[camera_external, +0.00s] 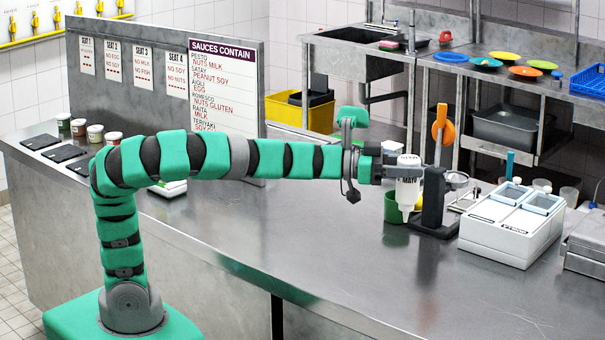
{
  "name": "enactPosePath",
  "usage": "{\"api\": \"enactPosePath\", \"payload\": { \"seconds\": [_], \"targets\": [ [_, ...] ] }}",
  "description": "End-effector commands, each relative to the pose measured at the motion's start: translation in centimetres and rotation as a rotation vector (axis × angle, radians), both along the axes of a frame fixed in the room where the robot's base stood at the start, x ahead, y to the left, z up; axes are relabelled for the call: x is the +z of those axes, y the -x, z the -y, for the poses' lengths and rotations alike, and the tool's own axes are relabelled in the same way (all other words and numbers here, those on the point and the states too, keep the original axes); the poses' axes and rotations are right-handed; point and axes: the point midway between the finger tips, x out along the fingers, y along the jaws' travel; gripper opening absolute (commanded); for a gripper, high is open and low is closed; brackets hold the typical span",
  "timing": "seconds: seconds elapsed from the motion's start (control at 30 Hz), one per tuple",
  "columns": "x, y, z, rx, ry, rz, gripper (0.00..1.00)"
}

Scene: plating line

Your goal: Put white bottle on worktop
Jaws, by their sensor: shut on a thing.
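A white bottle (408,186) with dark lettering is at the end of my arm, above the worktop (330,240). My gripper (398,172) is shut on the bottle, with the arm reaching out level from the left. The bottle looks upside down, its narrow end pointing downward. Its lower part is in front of a green cup (392,208). I cannot tell whether the bottle touches the cup. The fingertips are small and partly hidden by the bottle.
A dark stand (434,205) with an orange handle (441,128) is just right of the bottle. A white two-lidded unit (510,225) stands farther right. A sign panel (170,75) rises behind the arm. The worktop's front middle is clear.

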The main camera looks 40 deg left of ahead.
Motion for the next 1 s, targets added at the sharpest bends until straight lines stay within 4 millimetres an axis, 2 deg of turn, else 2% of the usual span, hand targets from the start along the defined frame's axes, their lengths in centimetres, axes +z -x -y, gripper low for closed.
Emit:
{"api": "enactPosePath", "payload": {
  "seconds": [0.43, 0.83, 1.0],
  "targets": [
    [0.0, -0.7, -1.1, 0.083, 0.001, 0.004, 0.34],
    [-0.1, -2.2, -4.1, 0.271, -0.001, 0.003, 0.34],
    [0.0, -2.4, -4.8, 0.308, -0.001, 0.005, 0.34]
  ]
}}
